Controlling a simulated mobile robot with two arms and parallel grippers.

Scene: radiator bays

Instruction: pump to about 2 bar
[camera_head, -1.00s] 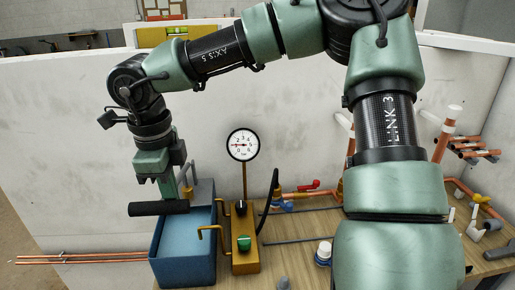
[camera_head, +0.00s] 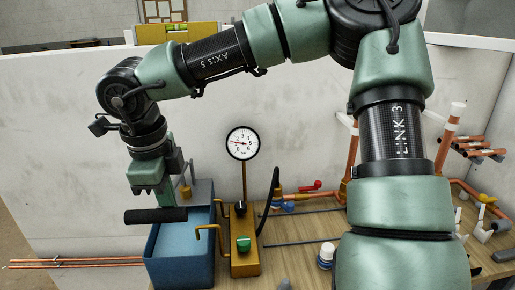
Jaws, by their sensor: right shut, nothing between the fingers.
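The test pump has a blue tank (camera_head: 180,273), a yellow block (camera_head: 245,263) with a green knob (camera_head: 244,244), and a black handle bar (camera_head: 155,216) at the left. A round white pressure gauge (camera_head: 243,143) stands on a stem above the block. Its red needle points left, near the low numbers; the exact reading is too small to tell. My right gripper (camera_head: 154,203) points down, shut and empty, with its fingertips at the top of the handle bar; whether they touch is hard to tell. My left gripper is out of view.
A black hose (camera_head: 269,200) rises beside the block. Copper pipes, a red valve lever (camera_head: 311,185) and a white-capped jar (camera_head: 325,253) are on the wooden bench (camera_head: 295,260). Long copper pipes (camera_head: 80,263) lie left of the tank. My right arm covers the bench's middle right.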

